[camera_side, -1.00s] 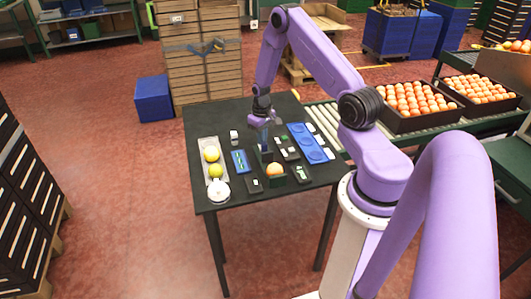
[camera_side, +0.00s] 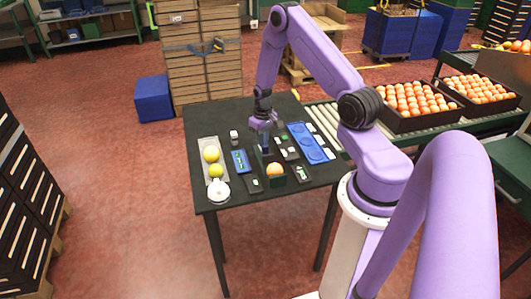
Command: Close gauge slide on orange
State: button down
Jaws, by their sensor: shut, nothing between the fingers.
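An orange (camera_side: 275,169) sits near the front middle of the dark table, in or against a small dark green gauge (camera_side: 280,181). Which part of the gauge is its slide is too small to tell. My gripper (camera_side: 265,150) points down just behind the orange, close to the back of the gauge. Its fingers are shut with nothing between them. I cannot tell whether the fingertips touch the gauge.
A blue tray (camera_side: 309,143) lies at the right. Small dark devices surround the gauge. Crates of oranges (camera_side: 408,104) stand on the conveyor.

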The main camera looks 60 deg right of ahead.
aim_at(267, 147)
jog(key=shift+s+a, duration=1.55)
jog(key=shift+s, duration=0.05)
dwell(2.7)
jog(key=shift+w+d, duration=0.1)
jog(key=shift+w+d, duration=0.7)
jog(key=shift+w, duration=0.05)
jog(key=shift+r, duration=4)
jog(key=s+a+r+n, duration=0.2)
jog(key=a+r+n, duration=0.3)
jog(key=a, duration=0.6)
jog(key=s+a+r+n, duration=0.3)
jog(key=a+r, duration=0.4)
jog(key=a, duration=0.4)
jog(key=s+a+r+n, duration=0.3)
jog(key=s, duration=0.6)
jog(key=s+a+r+n, duration=0.3)
jog(key=s+n, duration=0.1)
jog(key=s, duration=0.6)
jog(key=shift+a+r+n, duration=0.2)
jog(key=shift+a+n, duration=0.1)
